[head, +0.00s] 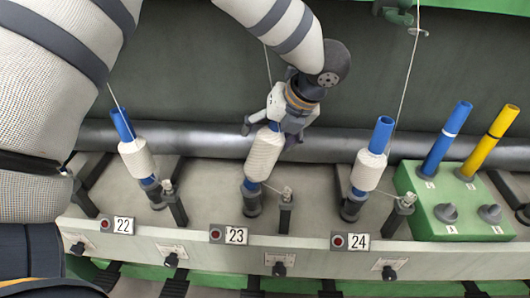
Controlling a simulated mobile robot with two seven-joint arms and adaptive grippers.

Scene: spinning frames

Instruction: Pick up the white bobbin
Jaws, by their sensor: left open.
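Three white bobbins on blue tubes stand in a row on the frame's ledge. One bobbin (137,160) is above label 22, one bobbin (263,155) is above label 23, and one bobbin (368,171) is above label 24. My left gripper (268,130) points down over the top of the middle bobbin, with fingers apart on either side of its blue tube. The gripper hides the top of that tube. I cannot tell whether the fingers touch it. My right gripper does not show.
A green box (440,212) with knobs holds a blue tube (446,139) and a yellow tube (489,141) at the right. A grey roller (200,140) runs behind the bobbins. Threads rise from the bobbins. Small dark posts (286,212) stand beside the spindles.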

